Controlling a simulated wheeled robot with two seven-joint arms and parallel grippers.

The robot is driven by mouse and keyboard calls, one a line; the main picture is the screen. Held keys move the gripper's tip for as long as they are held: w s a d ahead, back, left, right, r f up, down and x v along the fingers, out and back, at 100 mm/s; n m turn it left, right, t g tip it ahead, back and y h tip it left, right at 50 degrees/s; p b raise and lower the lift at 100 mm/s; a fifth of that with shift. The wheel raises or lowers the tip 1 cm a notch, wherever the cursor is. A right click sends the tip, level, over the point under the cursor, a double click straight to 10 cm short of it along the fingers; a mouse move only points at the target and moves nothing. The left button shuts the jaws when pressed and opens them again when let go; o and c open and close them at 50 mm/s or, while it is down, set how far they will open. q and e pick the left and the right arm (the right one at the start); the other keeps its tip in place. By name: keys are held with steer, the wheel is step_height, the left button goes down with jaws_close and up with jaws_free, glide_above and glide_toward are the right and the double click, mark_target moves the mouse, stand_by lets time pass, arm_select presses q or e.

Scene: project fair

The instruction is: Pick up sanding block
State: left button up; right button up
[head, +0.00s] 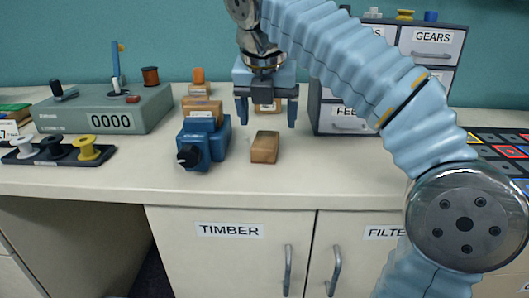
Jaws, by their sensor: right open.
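A small brown block (265,147), which looks like the sanding block, lies on the pale worktop near its front edge, just right of a blue tool. My right gripper (267,114) is open and points down behind and above this block, with nothing held between its fingers. A second light brown block (267,107) shows behind and between the fingers, partly hidden; I cannot tell what it is. My left gripper is not in view.
A blue tool with a black knob (204,143) stands close left of the block. Brown and orange items (202,106) stand behind it. A grey counter box (105,110) and spool rack (58,153) are at left. Labelled drawers (345,122) stand right.

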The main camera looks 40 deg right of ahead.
mark_target(265, 139)
steer(key=x, duration=0.1)
steer(key=b+x, duration=0.1)
steer(key=x, duration=0.2)
steer(key=shift+w+a+f+b, duration=0.15)
steer(key=shift+a+f+b, duration=0.2)
steer(key=shift+f, duration=0.05)
steer(key=shift+w+d+f, duration=0.15)
steer(key=shift+f, duration=0.3)
steer(key=c, duration=1.2)
